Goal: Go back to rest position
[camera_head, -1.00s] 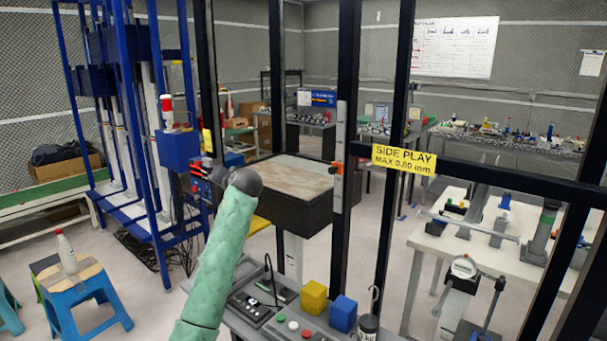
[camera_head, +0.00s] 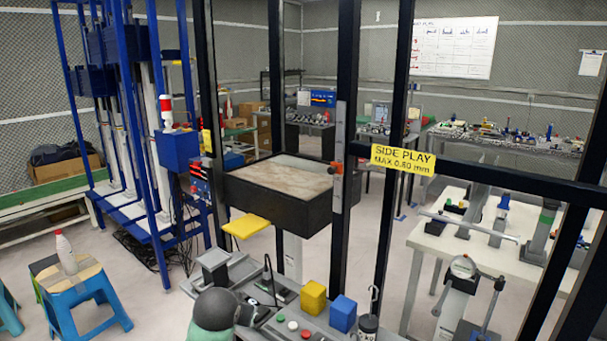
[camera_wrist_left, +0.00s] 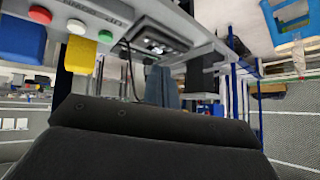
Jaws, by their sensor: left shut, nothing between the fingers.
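My left gripper (camera_wrist_left: 163,86) shows in the left wrist view, where its grey fingers stand together past the dark wrist housing. It is shut and holds nothing. In the head view, a dark rounded joint and a bit of green sleeve of my arm (camera_head: 215,312) show at the bottom, in front of the near bench. The fingers cannot be made out there. My right gripper is in neither view.
The near bench carries a yellow block (camera_head: 313,297), a blue block (camera_head: 343,313) and a button panel (camera_head: 293,326). Dark frame posts (camera_head: 346,200) rise beyond it. A blue stool (camera_head: 80,300) stands at left on open floor.

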